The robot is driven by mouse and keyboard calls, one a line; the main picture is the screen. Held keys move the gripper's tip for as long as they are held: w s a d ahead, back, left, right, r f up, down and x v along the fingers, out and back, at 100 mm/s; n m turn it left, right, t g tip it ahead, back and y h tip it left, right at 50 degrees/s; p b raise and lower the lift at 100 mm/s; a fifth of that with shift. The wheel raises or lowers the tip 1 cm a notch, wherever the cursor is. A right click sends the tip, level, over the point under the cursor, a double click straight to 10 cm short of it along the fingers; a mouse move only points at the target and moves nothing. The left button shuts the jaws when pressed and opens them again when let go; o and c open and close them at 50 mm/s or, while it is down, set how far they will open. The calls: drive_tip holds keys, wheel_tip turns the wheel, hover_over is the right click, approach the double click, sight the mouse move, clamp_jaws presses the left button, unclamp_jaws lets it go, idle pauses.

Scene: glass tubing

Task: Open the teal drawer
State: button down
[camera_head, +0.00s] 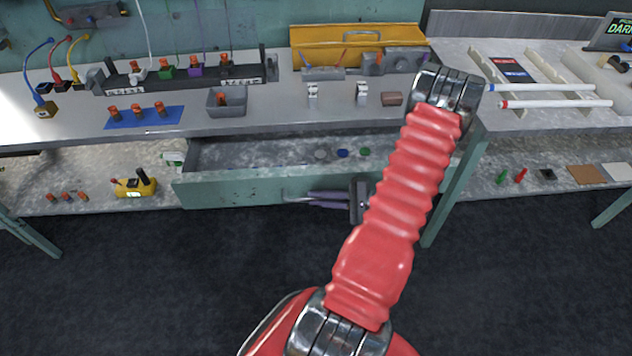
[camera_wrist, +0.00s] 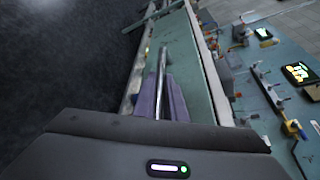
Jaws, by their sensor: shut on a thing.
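The teal drawer (camera_head: 235,190) is under the workbench in the head view and stands pulled out, with its inside showing. Its front also shows in the wrist view (camera_wrist: 185,50). A metal bar handle (camera_head: 295,199) runs along the drawer front. It also shows in the wrist view (camera_wrist: 162,65). My gripper (camera_head: 330,199) is at the drawer front, with its purple-grey fingers shut on the handle. The fingers also show in the wrist view (camera_wrist: 161,98). My red arm hides the right end of the drawer.
Small round caps, one of them blue (camera_head: 343,153), lie in the drawer. A yellow device (camera_head: 134,187) lies on the lower shelf at left. A grey bin (camera_head: 227,101) and a blue mat (camera_head: 145,117) are on the bench top. A teal table leg (camera_head: 440,215) stands right of my arm. The dark floor in front is clear.

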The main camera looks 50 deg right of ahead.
drive_tip(key=s+a, duration=0.4)
drive_tip(key=a, duration=0.1)
drive_tip(key=shift+f, duration=0.15)
drive_tip(key=c, duration=2.2)
unclamp_jaws()
drive_tip(key=o, duration=0.4)
drive_tip(key=shift+d, duration=0.1)
drive_tip(key=shift+s+d, duration=0.1)
drive_tip(key=shift+d, duration=0.05)
drive_tip(key=v, duration=1.3)
drive_tip(key=shift+s+d, duration=0.2)
